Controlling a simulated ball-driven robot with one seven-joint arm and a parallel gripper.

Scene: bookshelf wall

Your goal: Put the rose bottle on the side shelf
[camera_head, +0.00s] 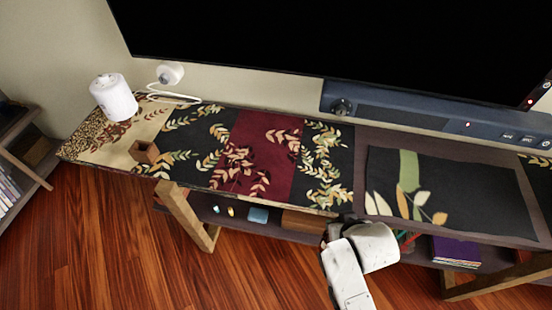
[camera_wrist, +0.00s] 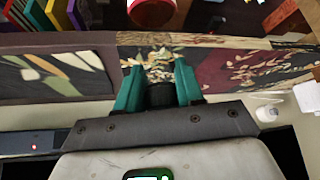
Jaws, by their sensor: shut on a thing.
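In the wrist view my gripper (camera_wrist: 157,72) has two teal fingers around a dark, round-looking thing (camera_wrist: 160,94). It is shut on this thing, which I take to be the rose bottle; its colour and label are not clear. A side shelf (camera_head: 42,178) with books stands at the far left, partly cut off by the frame.
A dark screen (camera_head: 340,40) and a soundbar (camera_head: 400,108) are behind. Wood floor (camera_head: 110,240) is clear between table and side shelf.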

